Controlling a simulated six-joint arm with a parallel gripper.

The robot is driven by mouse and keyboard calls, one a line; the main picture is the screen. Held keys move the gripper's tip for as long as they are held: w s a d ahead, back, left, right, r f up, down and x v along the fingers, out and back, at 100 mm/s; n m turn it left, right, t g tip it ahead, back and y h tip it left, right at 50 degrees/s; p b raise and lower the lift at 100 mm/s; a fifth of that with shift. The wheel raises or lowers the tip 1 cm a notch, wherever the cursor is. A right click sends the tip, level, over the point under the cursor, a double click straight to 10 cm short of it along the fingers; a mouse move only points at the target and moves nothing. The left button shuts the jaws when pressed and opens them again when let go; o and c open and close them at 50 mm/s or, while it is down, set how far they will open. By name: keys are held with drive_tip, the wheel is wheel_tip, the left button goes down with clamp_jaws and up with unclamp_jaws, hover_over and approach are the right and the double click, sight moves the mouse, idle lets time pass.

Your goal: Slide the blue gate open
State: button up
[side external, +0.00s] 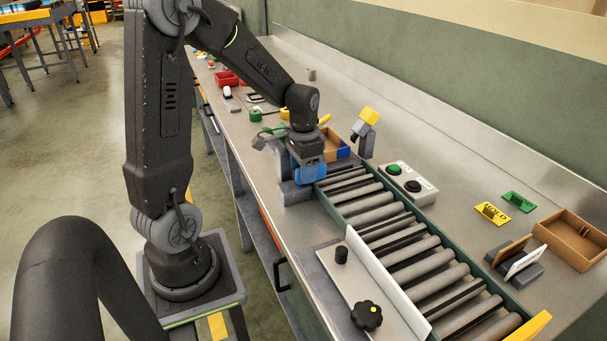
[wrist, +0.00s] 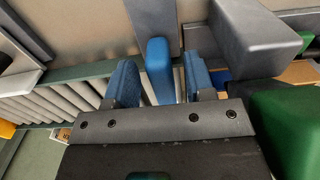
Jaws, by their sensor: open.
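The blue gate shows in the wrist view as a smooth upright blue piece (wrist: 160,70). My gripper (wrist: 160,84) is open, with its two blue-padded fingers on either side of this piece. Gaps show between the piece and both pads, so the jaws are not closed on it. In the side view my gripper (side external: 309,172) is low at the far end of the roller conveyor (side external: 392,235). A blue patch shows there, but I cannot tell pad from gate. The rest of the gate is hidden by my gripper.
A grey post with a yellow head (side external: 369,116) stands close behind my gripper. A button box (side external: 408,184) sits right of the rollers. A cardboard tray (side external: 575,240) and card holder (side external: 516,260) are further right. A plate with a black knob (side external: 367,315) lies at the front.

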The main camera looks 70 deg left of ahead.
drive_tip(key=shift+f, duration=0.9)
clamp_jaws()
